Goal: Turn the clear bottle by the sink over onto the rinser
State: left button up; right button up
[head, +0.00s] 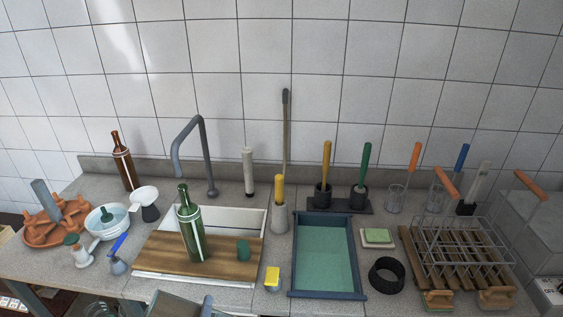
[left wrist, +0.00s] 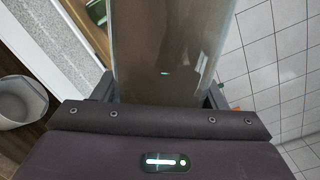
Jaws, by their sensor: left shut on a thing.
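In the left wrist view my left gripper (left wrist: 160,92) is shut on the clear bottle (left wrist: 165,45), a wide see-through glass body between the two fingers. Its ends lie outside that view, so I cannot tell its tilt. In the head view a grey part of my left gripper (head: 180,305) shows at the bottom edge; I cannot make out the bottle there. A white bowl (head: 107,222) with a green piece in its middle stands at the left and looks like the rinser. The sink (head: 250,218) is partly covered by a wooden board. My right gripper is not in view.
A green bottle (head: 192,230) stands upright on the wooden board (head: 165,256). A brown bottle (head: 123,162) stands by the back wall. A blue tray (head: 325,294) and wire rack (head: 470,245) lie right.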

pick_arm(q)
jog(key=shift+w+m, duration=0.1)
jog(key=shift+m, duration=0.2)
jog(key=shift+r, duration=0.1)
jog(key=m, duration=0.4)
jog(key=shift+m, duration=0.4)
jog(key=m, duration=0.6)
